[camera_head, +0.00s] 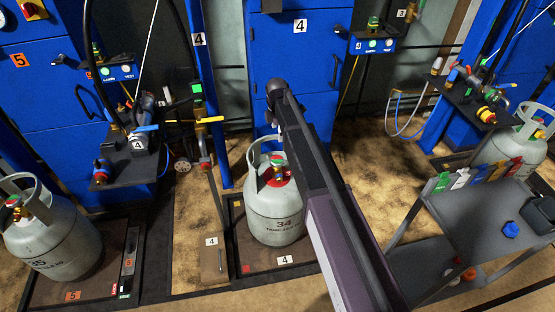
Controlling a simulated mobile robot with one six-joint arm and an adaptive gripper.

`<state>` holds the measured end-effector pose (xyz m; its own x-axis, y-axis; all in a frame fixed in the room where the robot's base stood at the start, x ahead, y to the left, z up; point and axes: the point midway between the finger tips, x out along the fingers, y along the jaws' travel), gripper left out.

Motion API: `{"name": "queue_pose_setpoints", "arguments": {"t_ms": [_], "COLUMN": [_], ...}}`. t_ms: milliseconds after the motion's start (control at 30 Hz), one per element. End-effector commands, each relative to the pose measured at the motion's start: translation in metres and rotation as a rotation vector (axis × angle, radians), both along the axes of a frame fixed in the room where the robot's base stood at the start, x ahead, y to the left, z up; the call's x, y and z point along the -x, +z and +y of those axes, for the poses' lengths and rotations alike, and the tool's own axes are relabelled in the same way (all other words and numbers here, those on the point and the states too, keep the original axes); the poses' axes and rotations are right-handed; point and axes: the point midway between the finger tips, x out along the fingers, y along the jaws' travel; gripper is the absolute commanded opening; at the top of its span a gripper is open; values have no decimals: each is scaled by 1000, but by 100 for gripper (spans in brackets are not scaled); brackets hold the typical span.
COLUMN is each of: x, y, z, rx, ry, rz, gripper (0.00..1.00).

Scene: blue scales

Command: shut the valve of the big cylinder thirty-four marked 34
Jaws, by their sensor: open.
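The big grey cylinder marked 34 (270,213) stands upright on the scale platform labelled 4 (252,268), in the middle of the head view. Its valve (277,170) sits inside the collar at its top, with red, green and brass-coloured parts showing. The collar's right side is partly hidden by my arm. My dark arm runs from the lower right up to a joint above and behind the cylinder. My gripper does not show clearly; it seems hidden behind the arm, so its place relative to the valve cannot be told.
Cylinder 35 (52,242) stands on scale 5 at left. Another cylinder (510,150) stands at right. A grey cart (480,218) with coloured tags and a blue cap (511,229) is at lower right. A filling stand (135,160) with hoses is left of cylinder 34; blue cabinets (295,60) stand behind.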

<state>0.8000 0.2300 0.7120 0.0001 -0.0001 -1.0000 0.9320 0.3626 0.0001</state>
Motion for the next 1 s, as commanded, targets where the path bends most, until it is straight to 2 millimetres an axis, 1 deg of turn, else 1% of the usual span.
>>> {"name": "queue_pose_setpoints", "arguments": {"t_ms": [167, 367, 1000], "x": [0, 0, 0], "y": [-4, -13, -63], "z": [0, 0, 1], "rx": [0, 0, 0], "ry": [-1, -1, 0], "rz": [0, 0, 0], "gripper": [100, 100, 100]}}
